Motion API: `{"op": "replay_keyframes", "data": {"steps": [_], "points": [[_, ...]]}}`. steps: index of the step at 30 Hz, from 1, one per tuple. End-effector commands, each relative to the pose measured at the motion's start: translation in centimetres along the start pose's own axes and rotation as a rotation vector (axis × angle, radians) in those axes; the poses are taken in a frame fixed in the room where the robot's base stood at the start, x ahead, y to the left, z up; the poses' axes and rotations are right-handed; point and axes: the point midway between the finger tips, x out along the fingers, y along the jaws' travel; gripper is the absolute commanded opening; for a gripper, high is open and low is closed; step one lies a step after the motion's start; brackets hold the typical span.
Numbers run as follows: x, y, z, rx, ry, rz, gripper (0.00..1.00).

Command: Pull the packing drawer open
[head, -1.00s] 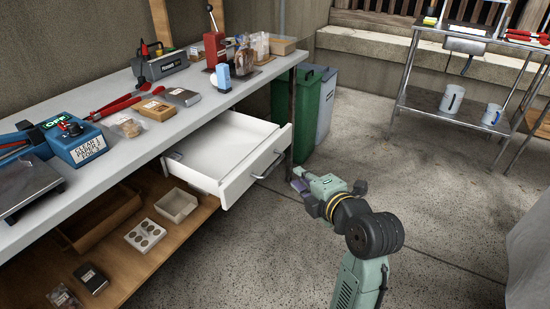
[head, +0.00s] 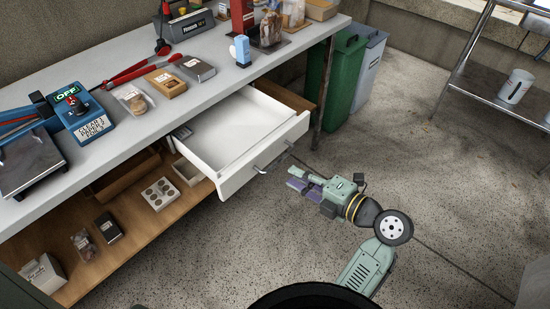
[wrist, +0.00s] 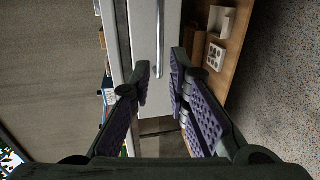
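The white packing drawer (head: 215,140) is pulled out from under the workbench, with its empty-looking inside showing. Its metal bar handle (head: 274,160) is on the front face. My gripper (head: 300,178) is in front of the drawer, to the right of the handle, with its purple-padded fingers apart and nothing between them. In the wrist view, my gripper (wrist: 161,68) is spread open and faces the white drawer front (wrist: 143,40). The handle (wrist: 159,40) runs upright in that picture, lined up between the fingertips. The fingers do not appear to touch it.
The workbench (head: 215,90) carries a labelled blue device (head: 85,122), red-handled tools and small packages. A wooden shelf (head: 145,235) below holds boxes and a white tray. Green (head: 345,80) and grey bins stand past the drawer. A metal rack (head: 480,90) is at right. Floor is clear around my arm.

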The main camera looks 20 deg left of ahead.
Motion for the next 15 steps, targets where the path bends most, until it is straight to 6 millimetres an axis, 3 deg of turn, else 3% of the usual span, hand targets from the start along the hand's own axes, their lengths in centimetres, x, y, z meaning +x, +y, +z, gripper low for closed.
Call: {"op": "replay_keyframes", "data": {"steps": [9, 15], "points": [[5.9, 0.3, -0.1, 0.002, 0.002, -0.002, 0.16], [7.8, 0.1, 0.0, 0.001, 0.001, -0.001, 0.16]]}}
